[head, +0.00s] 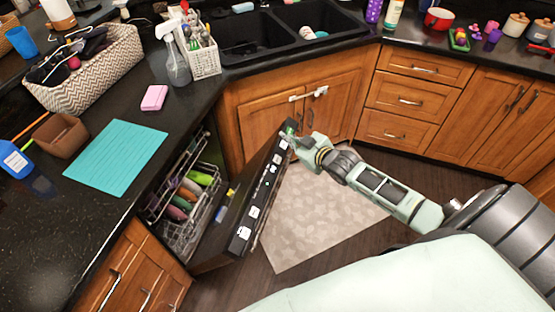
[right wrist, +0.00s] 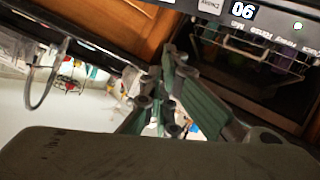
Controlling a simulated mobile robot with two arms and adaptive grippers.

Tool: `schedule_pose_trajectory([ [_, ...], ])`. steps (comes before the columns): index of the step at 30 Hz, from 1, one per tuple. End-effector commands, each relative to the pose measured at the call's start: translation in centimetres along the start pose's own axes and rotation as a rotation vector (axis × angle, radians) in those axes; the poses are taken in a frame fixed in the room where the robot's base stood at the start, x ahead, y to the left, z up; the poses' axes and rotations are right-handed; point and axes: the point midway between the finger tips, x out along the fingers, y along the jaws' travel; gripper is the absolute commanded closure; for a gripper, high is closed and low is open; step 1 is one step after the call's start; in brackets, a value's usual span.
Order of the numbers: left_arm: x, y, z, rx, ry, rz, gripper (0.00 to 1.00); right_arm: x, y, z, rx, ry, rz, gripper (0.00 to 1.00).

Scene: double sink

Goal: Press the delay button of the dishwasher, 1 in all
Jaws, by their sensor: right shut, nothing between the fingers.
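The dishwasher door (head: 245,215) is tilted partly open, and its black top edge carries a row of white button marks. The control panel also shows upside down in the right wrist view (right wrist: 262,28), with a lit display (right wrist: 242,11) and a lit round spot (right wrist: 298,26). My right gripper (head: 289,138) is shut and empty at the far end of the door's top edge. Its dark green fingers (right wrist: 172,65) show below the panel in the wrist view; contact is unclear. My left gripper is not in view.
The dishwasher rack (head: 185,200) holds several colourful items. A teal mat (head: 117,157), a pink sponge (head: 154,98) and a patterned basket (head: 95,75) are on the left counter. Wooden cabinets (head: 268,115) stand close behind the gripper. A pale rug (head: 320,215) covers the floor.

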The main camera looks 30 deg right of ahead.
Motion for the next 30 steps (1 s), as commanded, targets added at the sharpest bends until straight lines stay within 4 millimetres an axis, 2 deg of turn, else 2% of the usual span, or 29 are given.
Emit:
schedule_pose_trajectory([
  [13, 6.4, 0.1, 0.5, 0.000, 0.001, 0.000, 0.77, 4.4, -3.3, 3.5, 0.000, 0.001, -0.001, 1.00],
  [21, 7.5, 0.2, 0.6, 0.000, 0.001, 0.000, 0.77, 5.7, -4.2, 4.2, 0.000, 0.000, 0.000, 1.00],
  [30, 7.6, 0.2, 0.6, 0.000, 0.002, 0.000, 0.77, 5.8, -4.3, 4.2, 0.000, 0.000, -0.001, 1.00],
])
